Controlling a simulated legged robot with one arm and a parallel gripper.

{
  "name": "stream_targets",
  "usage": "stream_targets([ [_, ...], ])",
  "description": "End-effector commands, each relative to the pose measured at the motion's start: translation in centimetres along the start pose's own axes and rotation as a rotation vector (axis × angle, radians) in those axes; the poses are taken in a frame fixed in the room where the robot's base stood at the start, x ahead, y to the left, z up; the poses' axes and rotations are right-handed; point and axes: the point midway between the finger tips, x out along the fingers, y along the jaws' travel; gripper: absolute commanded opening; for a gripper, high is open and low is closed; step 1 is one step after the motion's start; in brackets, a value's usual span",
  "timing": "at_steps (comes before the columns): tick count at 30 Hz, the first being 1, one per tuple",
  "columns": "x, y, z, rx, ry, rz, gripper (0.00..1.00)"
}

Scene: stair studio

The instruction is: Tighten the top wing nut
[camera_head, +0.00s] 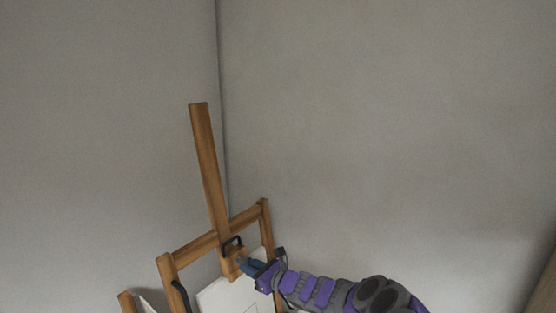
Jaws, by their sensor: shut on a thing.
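A wooden easel (207,160) stands near the room corner, its tall centre mast rising above a crossbar. A small wooden block (229,268) sits low on the mast, with a dark curved handle-like piece (232,243) at its top. My gripper (241,262) reaches in from the lower right and its blue fingers are shut at this block. The top wing nut cannot be made out clearly; the fingers cover the spot where they grip, so I cannot tell its angle.
A white board or sheet (228,298) rests on the easel below the block. Another wooden post (127,302) shows at the lower left. Grey walls (400,130) meet behind the easel. A brown wooden edge (543,295) is at the lower right. The space above my arm is clear.

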Motion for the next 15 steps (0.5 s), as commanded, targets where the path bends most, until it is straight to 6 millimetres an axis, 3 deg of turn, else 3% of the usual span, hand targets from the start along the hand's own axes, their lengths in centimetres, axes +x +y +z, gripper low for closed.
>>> stream_targets([
  [1,-0.02,-0.02,0.06,0.013,0.002,-0.001,0.02],
  [2,-0.01,-0.03,-0.01,0.012,0.002,-0.001,0.24],
  [5,-0.01,-0.03,-0.04,0.010,0.000,-0.001,0.33],
  [15,-0.66,-0.01,0.08,0.011,-0.002,-0.001,0.34],
])
